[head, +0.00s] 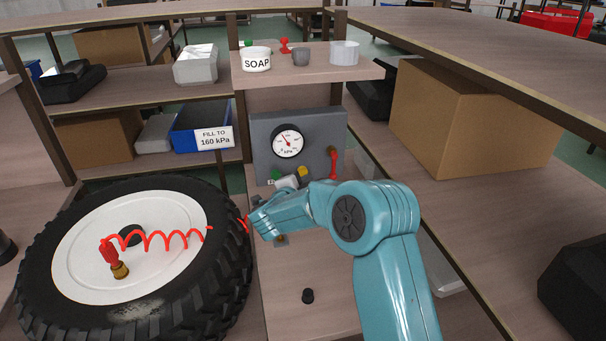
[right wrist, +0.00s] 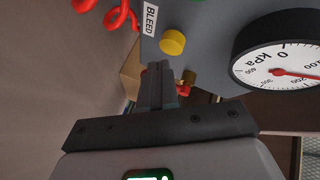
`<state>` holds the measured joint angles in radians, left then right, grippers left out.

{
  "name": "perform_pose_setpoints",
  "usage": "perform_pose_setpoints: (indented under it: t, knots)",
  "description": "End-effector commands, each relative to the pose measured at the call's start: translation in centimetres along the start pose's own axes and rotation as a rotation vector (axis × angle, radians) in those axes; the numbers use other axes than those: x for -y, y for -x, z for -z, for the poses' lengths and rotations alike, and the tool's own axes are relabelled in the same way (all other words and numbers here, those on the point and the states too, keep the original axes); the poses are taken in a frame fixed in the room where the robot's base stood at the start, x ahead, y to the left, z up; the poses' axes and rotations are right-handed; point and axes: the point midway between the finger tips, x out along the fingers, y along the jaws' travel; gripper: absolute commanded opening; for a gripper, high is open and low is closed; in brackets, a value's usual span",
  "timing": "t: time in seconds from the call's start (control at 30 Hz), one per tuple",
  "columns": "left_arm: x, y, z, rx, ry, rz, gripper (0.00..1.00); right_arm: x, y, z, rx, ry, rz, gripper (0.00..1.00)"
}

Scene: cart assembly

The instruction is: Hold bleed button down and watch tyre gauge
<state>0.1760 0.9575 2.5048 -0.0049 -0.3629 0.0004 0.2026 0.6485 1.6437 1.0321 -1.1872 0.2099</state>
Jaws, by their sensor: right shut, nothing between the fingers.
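The tyre gauge (head: 288,142) is a round white dial on a grey panel (head: 323,140). Its red needle points up and left in the head view; the exact reading is too small to tell. The gauge also shows at the right of the right wrist view (right wrist: 285,55). The yellow bleed button (head: 302,171) is below the gauge, beside the BLEED label (right wrist: 150,20). My right gripper (right wrist: 158,66) is shut and empty. Its fingertips lie just below the yellow button (right wrist: 172,42) in the right wrist view, with a small gap in the picture. My left gripper is out of view.
A big tyre (head: 225,270) lies at left, with a red coiled hose (head: 165,240) and a brass fitting (head: 119,270) over its white rim. A shelf above the panel holds a SOAP tub (head: 256,60). A black cap (head: 308,296) lies on the bench. A cardboard box (head: 460,115) stands right.

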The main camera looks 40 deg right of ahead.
Motion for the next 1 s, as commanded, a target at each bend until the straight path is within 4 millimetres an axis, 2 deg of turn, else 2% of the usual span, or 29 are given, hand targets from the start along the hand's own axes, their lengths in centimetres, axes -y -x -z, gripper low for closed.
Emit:
perform_pose_setpoints:
  t: [0.23, 0.7, 1.0]
  knots:
    - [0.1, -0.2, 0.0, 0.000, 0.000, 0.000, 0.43, -0.2, 0.3, 0.1, 0.000, 0.000, 0.000, 0.00]
    - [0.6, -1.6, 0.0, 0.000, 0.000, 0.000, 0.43, -2.1, 3.7, 2.0, 0.000, 0.000, 0.000, 0.00]
    - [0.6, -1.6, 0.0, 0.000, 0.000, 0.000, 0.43, -2.1, 4.0, 2.1, -0.001, 0.000, 0.000, 0.00]
